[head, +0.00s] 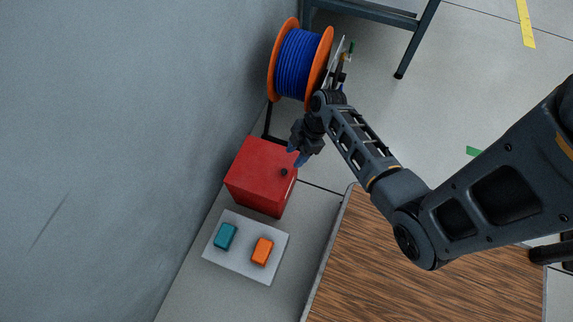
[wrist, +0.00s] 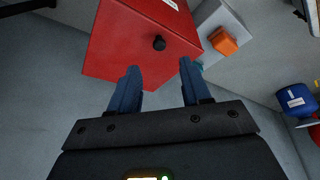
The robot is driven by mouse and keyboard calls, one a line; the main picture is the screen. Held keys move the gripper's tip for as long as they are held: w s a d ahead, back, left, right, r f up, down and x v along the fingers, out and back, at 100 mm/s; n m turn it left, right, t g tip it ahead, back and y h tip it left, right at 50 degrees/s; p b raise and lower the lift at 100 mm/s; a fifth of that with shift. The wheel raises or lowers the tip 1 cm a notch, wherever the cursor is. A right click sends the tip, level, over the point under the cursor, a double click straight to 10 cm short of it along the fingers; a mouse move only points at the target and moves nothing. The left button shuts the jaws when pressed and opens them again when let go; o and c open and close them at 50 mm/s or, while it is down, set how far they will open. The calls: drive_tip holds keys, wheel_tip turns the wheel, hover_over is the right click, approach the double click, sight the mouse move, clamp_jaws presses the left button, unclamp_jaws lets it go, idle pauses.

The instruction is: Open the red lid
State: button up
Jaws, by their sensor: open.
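The red box with its red lid (head: 262,167) stands on the floor against the grey wall in the head view, and the lid looks closed. A small black knob (head: 284,172) is on the lid near its right edge. In the wrist view the red lid (wrist: 140,50) fills the upper middle, with the black knob (wrist: 159,43) above the fingertips. My gripper (head: 298,157) is over the right far part of the box. In the wrist view my gripper (wrist: 159,70) is open and empty, with its two blue fingers apart and the knob just beyond the gap between them.
A pale slab (head: 223,262) beside the box bears a teal block (head: 225,236) and an orange block (head: 262,251). A blue cable spool (head: 298,63) with orange flanges stands behind the box. A wooden-topped table (head: 400,290) is at the lower right.

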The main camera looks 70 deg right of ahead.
sight(284, 171)
drive_tip(key=shift+b+x, duration=1.4)
drive_tip(key=shift+x, duration=2.55)
drive_tip(key=shift+w, duration=0.1)
clamp_jaws()
